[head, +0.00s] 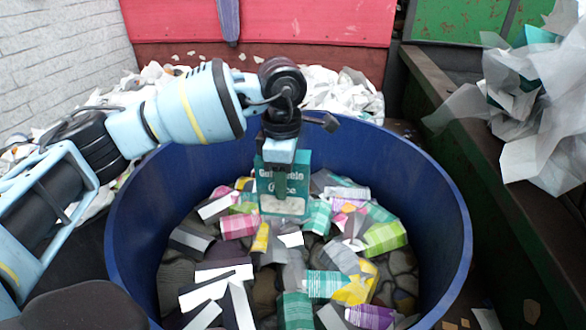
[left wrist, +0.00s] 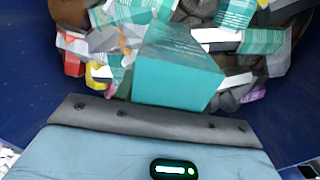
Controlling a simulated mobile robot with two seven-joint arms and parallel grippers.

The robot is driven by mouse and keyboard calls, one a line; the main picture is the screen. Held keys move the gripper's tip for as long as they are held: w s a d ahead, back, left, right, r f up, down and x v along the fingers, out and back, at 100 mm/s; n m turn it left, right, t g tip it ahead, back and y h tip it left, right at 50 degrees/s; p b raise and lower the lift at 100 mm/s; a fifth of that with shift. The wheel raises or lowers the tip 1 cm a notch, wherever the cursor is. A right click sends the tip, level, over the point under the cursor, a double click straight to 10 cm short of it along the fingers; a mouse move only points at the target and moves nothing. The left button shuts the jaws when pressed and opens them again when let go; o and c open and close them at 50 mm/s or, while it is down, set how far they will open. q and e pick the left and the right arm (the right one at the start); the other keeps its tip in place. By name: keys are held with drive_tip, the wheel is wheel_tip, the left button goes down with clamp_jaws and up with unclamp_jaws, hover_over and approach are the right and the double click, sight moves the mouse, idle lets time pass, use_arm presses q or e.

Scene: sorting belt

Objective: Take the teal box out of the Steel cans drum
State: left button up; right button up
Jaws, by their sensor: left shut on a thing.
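The teal box (head: 299,186), with pale lettering on its face, is upright inside the blue drum (head: 455,215). My left gripper (head: 280,183) reaches down into the drum from above and is shut on the box's upper part. In the left wrist view the teal box (left wrist: 178,80) shows close up, just beyond the gripper's dark edge. Its lower end is over the mixed contents, and I cannot tell whether it touches them. No label shows on the drum. My right gripper is not in view.
The drum holds several cartons and scraps, including a green carton (head: 385,238) and a purple one (head: 370,316). White crumpled paper (head: 345,92) lies behind it. A dark belt edge (head: 500,165) with grey sheets (head: 535,110) runs along the right. A red panel (head: 330,25) stands behind.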

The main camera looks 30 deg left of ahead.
use_arm(q)
drive_tip(key=s, duration=0.9)
drive_tip(key=shift+s+d+r, duration=0.25)
drive_tip(key=shift+s+r, duration=0.15)
drive_tip(key=shift+r, duration=0.05)
